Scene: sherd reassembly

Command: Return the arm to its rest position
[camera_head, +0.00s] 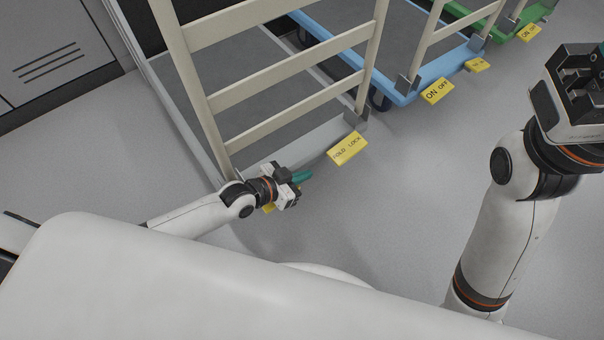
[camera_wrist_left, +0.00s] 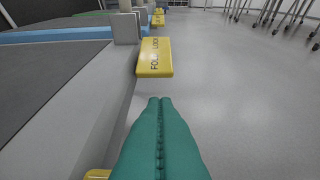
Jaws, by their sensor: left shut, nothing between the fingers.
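My left gripper (camera_head: 302,177) has teal fingers, is shut and holds nothing. In the head view it is low beside the front edge of the grey platform cart (camera_head: 310,138), left of and below the yellow FOLD LOCK pedal (camera_head: 347,149). In the left wrist view the closed teal fingers (camera_wrist_left: 160,102) point forward along the cart's edge, with the FOLD LOCK pedal (camera_wrist_left: 155,58) ahead and apart from them. My left arm reaches out from the left. My right gripper (camera_head: 577,75) is raised at the right edge; its finger opening is unclear.
The cart's beige ladder-like handle (camera_head: 285,70) rises just behind the left gripper. Another yellow pedal (camera_wrist_left: 97,174) is close at the lower left. A blue cart (camera_head: 420,90) and a green cart (camera_head: 530,18) stand farther back. Grey floor (camera_head: 400,190) is clear to the right.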

